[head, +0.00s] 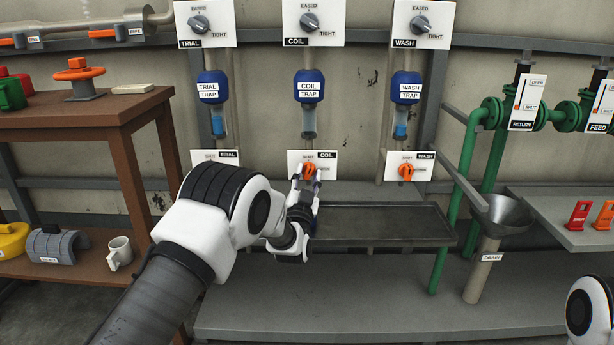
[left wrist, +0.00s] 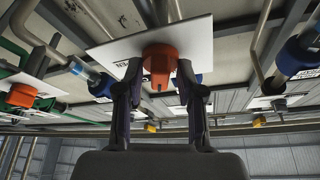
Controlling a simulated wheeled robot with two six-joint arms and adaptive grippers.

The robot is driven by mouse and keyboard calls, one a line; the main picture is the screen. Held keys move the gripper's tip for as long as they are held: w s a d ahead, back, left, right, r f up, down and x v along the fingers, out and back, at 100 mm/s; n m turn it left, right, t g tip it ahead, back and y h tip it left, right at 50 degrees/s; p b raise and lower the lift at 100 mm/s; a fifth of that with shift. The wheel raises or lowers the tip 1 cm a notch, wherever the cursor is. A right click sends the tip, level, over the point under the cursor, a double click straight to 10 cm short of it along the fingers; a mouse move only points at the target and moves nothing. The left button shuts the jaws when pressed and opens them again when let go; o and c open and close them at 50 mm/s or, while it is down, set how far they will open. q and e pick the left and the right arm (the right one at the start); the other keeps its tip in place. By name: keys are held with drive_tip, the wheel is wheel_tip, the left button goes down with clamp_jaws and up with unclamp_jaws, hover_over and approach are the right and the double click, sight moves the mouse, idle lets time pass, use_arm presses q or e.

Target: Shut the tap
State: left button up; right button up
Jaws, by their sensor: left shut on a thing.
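The coil tap is an orange knob (head: 309,171) on a white plate labelled COIL, low on the wall in the middle of the head view. My left gripper (head: 307,178) reaches up to it from below and is shut on the knob. In the left wrist view the knob (left wrist: 160,62) sits between the two fingertips of my left gripper (left wrist: 160,72), in front of its white plate (left wrist: 110,46). The fingers hide part of the plate's lettering. My right gripper is not in view; only part of my right arm shows at the lower right.
A trial plate (head: 205,157) is to the left, and an orange wash knob (head: 406,172) is to the right. A dark tray (head: 385,225) lies below. A drain funnel (head: 502,212) and green pipes (head: 470,160) stand at the right. A brown shelf (head: 100,115) is at the left.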

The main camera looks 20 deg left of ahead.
use_arm(q)
drive_tip(key=shift+d+n+y+p, duration=0.15)
drive_tip(key=shift+n+y, duration=0.7)
drive_tip(key=shift+n, duration=0.75)
drive_tip(key=shift+a+n+y+p, duration=0.15)
drive_tip(key=shift+n+y, duration=0.7)
drive_tip(key=shift+n, duration=0.75)
drive_tip(key=shift+d, duration=0.1)
drive_tip(key=o, duration=0.8)
drive_tip(key=shift+w, duration=0.1)
drive_tip(key=v, duration=1.2)
drive_tip(key=shift+r, duration=0.15)
